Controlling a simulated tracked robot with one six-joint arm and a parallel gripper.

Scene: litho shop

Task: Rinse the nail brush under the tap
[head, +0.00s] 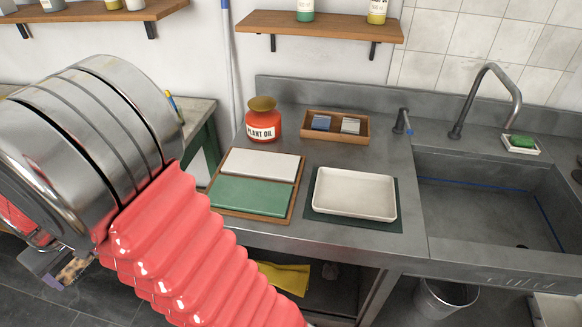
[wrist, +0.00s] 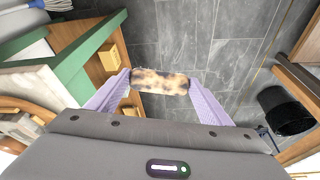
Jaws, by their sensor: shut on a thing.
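The nail brush, a mottled tan and dark brown block, is between the lilac fingers of my gripper (wrist: 160,84) in the wrist view; the brush (wrist: 158,79) spans the gap between the fingertips. In the head view a patch of the brush (head: 73,270) shows below my wrist at the lower left, above the floor, and my arm hides most of the gripper. The tap (head: 489,82) is a grey gooseneck at the upper right. It arches over the grey sink (head: 480,205), far from the gripper. I see no water running from the tap.
A green soap (head: 521,140) lies on a white dish right of the tap. The counter holds a white tray (head: 353,194), a red plant oil jar (head: 262,122) and a wooden box (head: 335,139). A bucket (head: 443,300) stands below.

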